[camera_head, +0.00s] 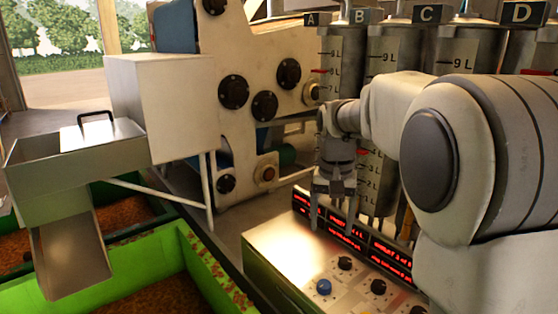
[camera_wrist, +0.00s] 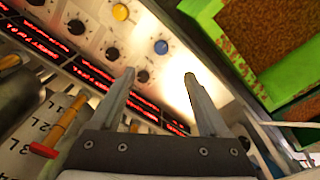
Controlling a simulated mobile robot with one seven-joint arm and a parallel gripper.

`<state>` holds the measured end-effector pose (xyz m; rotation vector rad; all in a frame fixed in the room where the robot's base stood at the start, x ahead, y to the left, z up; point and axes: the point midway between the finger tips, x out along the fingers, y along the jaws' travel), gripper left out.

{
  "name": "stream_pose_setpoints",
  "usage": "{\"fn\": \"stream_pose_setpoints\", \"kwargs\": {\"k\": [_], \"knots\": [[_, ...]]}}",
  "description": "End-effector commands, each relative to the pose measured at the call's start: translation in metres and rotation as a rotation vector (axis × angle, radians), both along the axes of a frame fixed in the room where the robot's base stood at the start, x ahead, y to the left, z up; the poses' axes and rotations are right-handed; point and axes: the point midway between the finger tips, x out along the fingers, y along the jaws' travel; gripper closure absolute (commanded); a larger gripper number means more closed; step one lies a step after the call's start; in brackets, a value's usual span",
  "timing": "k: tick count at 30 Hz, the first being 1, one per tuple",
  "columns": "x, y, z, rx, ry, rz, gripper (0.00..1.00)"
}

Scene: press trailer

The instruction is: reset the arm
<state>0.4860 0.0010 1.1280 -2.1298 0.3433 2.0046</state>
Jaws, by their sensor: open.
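My gripper (camera_head: 336,205) hangs pointing down over the back left part of the control panel (camera_head: 275,250), in front of the measuring cylinders. In the wrist view its two fingers (camera_wrist: 160,78) are spread apart with nothing between them. The panel lies beyond the fingertips, with a blue knob (camera_wrist: 161,47), a yellow knob (camera_wrist: 120,12) and several black knobs. My arm covers part of the cylinders and the right side of the panel in the head view.
Cylinders marked A, B (camera_head: 390,50), C (camera_head: 455,55) and D stand close behind my gripper. Red-lit displays (camera_head: 345,235) line the panel's back. A metal chute (camera_head: 75,165) and green bins (camera_head: 200,260) with brown contents are at left. A white machine with black knobs (camera_head: 265,105) stands behind.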

Motion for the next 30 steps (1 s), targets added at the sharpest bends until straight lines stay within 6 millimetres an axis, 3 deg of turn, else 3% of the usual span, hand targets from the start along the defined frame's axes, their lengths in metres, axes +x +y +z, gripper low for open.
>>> {"fn": "stream_pose_setpoints", "kwargs": {"k": [1, 6, 13, 24, 30], "knots": [[-0.014, -0.001, 0.013, 0.007, -0.026, 0.014, 0.22], [-0.055, -0.003, 0.037, 0.019, -0.096, 0.063, 0.22], [-0.112, -0.003, 0.056, 0.021, -0.194, 0.135, 0.22], [-0.199, -0.002, 0.055, -0.013, -0.348, 0.245, 0.22], [-0.229, -0.001, 0.044, -0.039, -0.406, 0.288, 0.22]]}}
